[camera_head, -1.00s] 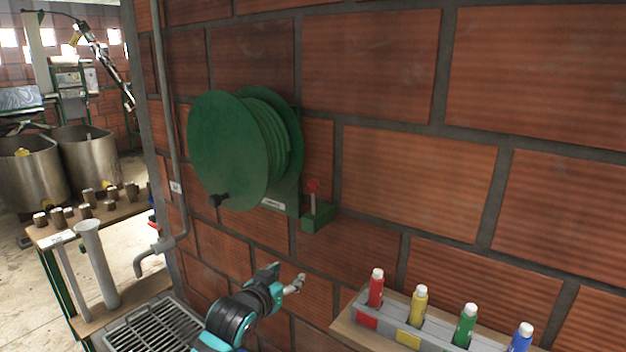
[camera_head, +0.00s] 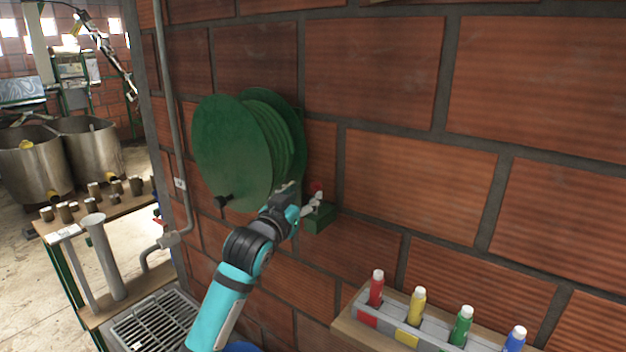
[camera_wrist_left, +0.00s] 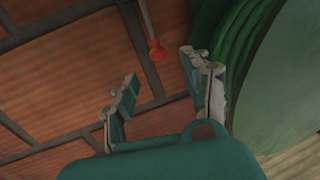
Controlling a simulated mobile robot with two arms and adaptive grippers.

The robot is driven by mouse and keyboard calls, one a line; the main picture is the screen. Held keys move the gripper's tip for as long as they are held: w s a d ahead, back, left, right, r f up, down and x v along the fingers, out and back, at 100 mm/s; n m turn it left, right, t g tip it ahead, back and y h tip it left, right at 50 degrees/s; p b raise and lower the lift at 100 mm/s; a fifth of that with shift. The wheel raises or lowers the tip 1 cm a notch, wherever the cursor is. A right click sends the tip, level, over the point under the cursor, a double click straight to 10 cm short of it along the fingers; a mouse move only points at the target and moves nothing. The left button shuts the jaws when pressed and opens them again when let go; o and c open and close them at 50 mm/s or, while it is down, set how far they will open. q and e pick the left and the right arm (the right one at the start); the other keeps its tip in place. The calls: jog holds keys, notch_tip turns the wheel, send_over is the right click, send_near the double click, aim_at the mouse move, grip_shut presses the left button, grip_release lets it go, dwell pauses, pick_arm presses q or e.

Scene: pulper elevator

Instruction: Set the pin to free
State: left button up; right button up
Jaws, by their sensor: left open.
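The pin has a red knob (camera_head: 315,187) and stands on a small green bracket (camera_head: 320,217) at the lower right of a green hose reel (camera_head: 232,152) on the brick wall. In the head view my left gripper (camera_head: 308,198) is in front of the pin and hides most of its shaft. In the left wrist view the red knob (camera_wrist_left: 158,52) and its pale shaft show beyond the two open fingers (camera_wrist_left: 165,88), apart from them. The fingers are empty. My right gripper is not in view.
A shelf (camera_head: 350,322) with red, yellow, green and blue bottles is at the lower right. A grey pipe (camera_head: 178,130) runs down the wall left of the reel. A metal grate (camera_head: 160,325) lies at the lower left.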

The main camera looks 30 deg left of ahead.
aim_at(314, 186)
pick_arm(q)
jog(key=w, duration=0.2)
jog(key=w+p, duration=0.1)
jog(key=w, duration=0.3)
jog(key=shift+a, duration=0.25)
jog(key=shift+s, duration=0.1)
jog(key=shift+c, duration=0.2)
grip_shut()
